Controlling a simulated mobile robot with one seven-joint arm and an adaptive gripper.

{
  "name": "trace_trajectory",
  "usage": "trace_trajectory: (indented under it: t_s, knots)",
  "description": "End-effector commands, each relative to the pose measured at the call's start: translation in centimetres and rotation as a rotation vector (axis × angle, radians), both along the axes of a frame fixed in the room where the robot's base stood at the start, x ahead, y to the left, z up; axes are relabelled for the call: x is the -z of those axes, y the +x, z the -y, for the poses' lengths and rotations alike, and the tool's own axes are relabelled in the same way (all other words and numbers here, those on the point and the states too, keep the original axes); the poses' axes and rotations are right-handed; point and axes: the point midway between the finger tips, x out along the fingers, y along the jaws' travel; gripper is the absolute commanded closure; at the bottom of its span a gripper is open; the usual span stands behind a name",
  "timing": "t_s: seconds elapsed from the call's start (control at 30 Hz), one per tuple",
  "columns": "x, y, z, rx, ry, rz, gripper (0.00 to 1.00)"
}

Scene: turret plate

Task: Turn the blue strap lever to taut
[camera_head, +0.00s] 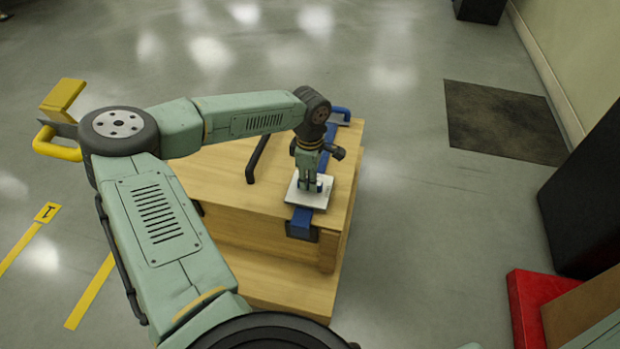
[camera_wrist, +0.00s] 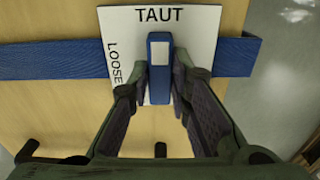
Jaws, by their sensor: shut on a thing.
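The blue lever (camera_wrist: 160,88) stands on a white plate (camera_wrist: 205,20) marked TAUT at the top and LOOSE at the left in the wrist view. The lever has a pale patch near its upper end and lies in line with the TAUT mark. My gripper (camera_wrist: 161,80) is shut on the lever, one finger on each side. The blue strap (camera_wrist: 50,59) runs across under the plate. In the head view, my gripper (camera_head: 314,182) reaches down over the white plate (camera_head: 304,199) and hides most of the lever.
The plate and strap sit on a wooden crate (camera_head: 240,200) with a dark handle (camera_head: 258,158) on top. A red box (camera_head: 530,305) stands at the lower right. A dark mat (camera_head: 503,122) lies on the floor. Floor right of the crate is clear.

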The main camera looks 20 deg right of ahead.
Motion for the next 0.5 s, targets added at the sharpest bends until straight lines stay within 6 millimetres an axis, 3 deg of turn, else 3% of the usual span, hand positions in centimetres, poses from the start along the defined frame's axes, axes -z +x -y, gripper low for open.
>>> trace_trajectory:
  t_s: [0.07,0.1,0.37,0.5]
  knots:
    - [0.02,0.04,-0.07,0.002,0.002,0.001,1.0]
    - [0.02,0.04,-0.07,0.001,0.002,0.001,0.8]
    - [0.01,0.02,-0.03,0.0,0.001,0.001,0.63]
    - [0.01,0.01,-0.02,0.0,0.001,0.001,0.62]
